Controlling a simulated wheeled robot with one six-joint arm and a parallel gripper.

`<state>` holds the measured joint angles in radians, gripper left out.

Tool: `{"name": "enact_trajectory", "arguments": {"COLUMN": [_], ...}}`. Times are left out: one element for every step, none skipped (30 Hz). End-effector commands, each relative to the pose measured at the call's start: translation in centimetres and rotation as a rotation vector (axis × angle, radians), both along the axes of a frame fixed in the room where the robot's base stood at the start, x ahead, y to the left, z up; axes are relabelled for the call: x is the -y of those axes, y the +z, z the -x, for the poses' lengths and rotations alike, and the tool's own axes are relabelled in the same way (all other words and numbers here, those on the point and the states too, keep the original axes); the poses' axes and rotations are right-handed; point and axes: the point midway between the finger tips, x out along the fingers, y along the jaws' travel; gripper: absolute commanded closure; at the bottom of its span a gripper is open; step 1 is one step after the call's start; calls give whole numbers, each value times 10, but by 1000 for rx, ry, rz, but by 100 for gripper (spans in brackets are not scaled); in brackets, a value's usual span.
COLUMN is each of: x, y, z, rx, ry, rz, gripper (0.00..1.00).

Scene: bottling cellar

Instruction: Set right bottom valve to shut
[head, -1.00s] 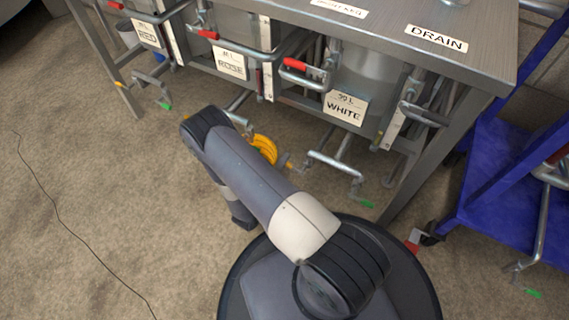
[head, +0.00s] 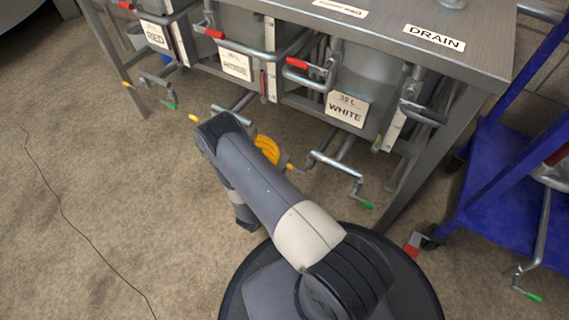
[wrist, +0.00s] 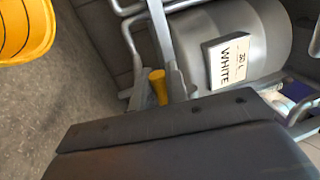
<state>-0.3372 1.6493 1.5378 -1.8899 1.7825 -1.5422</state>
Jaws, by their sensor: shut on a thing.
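The tank marked WHITE (head: 362,82) hangs at the right under the steel bench; its label (wrist: 230,60) shows sideways in the wrist view. Below it, a grey pipe and crank (head: 338,166) carry a green grip (head: 367,205) at the right and a yellow grip (head: 291,167) at the left, beside my arm. In the wrist view a yellow grip (wrist: 157,86) stands out past the edge of my gripper (wrist: 165,125). My arm hides my gripper in the head view.
Tanks marked RED (head: 156,36) and, likely, ROSE (head: 236,64) hang to the left, with red upper handles. A yellow round object (head: 267,148) lies behind my arm. A blue trolley (head: 500,190) stands at the right. The floor at the left is clear except for a thin cable.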

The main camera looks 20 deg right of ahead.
Motion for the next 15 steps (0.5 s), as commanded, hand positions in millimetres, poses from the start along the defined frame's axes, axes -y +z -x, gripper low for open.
{"name": "enact_trajectory", "arguments": {"x": [0,0,0,0,0,0,0,0,0,0,0,0,0,0,-1], "y": [-1,-1,-1,-1,-1,-1,-1,-1,-1,-1,-1,-1,-1,-1,-1], "z": [0,0,0,0,0,0,0,0,0,0,0,0,0,1,1], "rx": [-4,-4,-4,-4,-4,-2,-2,-2,-2,-2,-2,-1,-1,-1,-1], "ry": [2,2,2,2,2,2,1,1,1,1,1,1,1,1,1], "rz": [-1,-1,-1,-1,-1,-1,-1,-1,-1,-1,-1,-1,-1,-1,-1], "gripper": [83,81,78,75,73,70,67,67,67,67,67,67,67,67,67]}}
